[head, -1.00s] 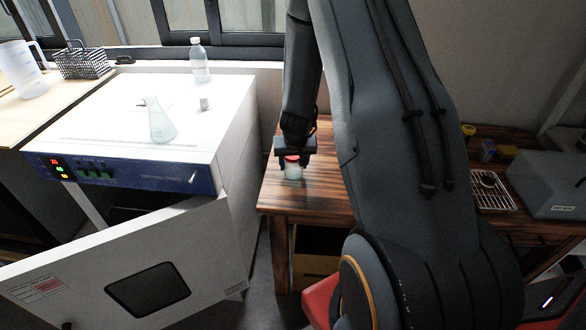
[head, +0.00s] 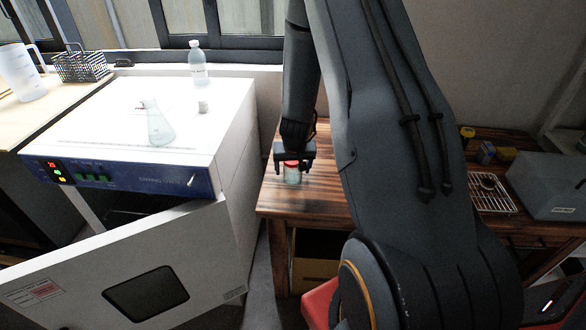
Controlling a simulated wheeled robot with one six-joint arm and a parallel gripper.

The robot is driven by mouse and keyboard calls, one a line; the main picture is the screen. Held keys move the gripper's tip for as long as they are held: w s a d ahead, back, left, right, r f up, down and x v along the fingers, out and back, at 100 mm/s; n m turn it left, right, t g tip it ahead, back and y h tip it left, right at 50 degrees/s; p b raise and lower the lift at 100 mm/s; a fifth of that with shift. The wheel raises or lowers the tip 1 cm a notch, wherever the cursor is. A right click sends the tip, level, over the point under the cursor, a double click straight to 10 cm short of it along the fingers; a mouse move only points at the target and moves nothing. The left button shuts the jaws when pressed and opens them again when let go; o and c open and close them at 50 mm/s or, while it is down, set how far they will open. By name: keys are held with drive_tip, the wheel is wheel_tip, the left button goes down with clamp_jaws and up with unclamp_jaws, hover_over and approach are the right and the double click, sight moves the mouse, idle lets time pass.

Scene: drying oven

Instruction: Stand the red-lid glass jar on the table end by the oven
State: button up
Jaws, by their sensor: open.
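The glass jar (head: 292,177) with a red lid stands upright on the wooden table end (head: 275,205) by the oven, near the table's left edge. My gripper (head: 292,162) points down right at the lid and is open, its fingers around or just above the lid; the exact gap cannot be told. The white drying oven (head: 225,150) is to the left of the table, its door (head: 215,250) hanging open.
A wire rack (head: 490,195) and a grey box (head: 550,185) are on the table's right part. My arm hides the table's middle.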

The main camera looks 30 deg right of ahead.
drive_tip(key=p+v, duration=0.5)
drive_tip(key=v, duration=0.7)
drive_tip(key=s+a+r+n+y, duration=0.2)
drive_tip(key=s+a+r, duration=0.4)
drive_tip(key=a+r, duration=0.35)
drive_tip(key=s+a+r+n+g, duration=0.1)
drive_tip(key=s+a+r, duration=0.2)
drive_tip(key=s, duration=0.3)
drive_tip(key=s+a+r+n, duration=0.1)
drive_tip(key=s+a+r, duration=0.1)
drive_tip(key=s, duration=0.4)
drive_tip(key=shift+s+a+r+n+g, duration=0.3)
drive_tip(key=shift+s+a+r+g, duration=0.05)
drive_tip(key=shift+a+r+g, duration=0.05)
wheel_tip(320, 180, down, 7)
drive_tip(key=b, duration=0.5)
drive_tip(key=shift+g, duration=0.4)
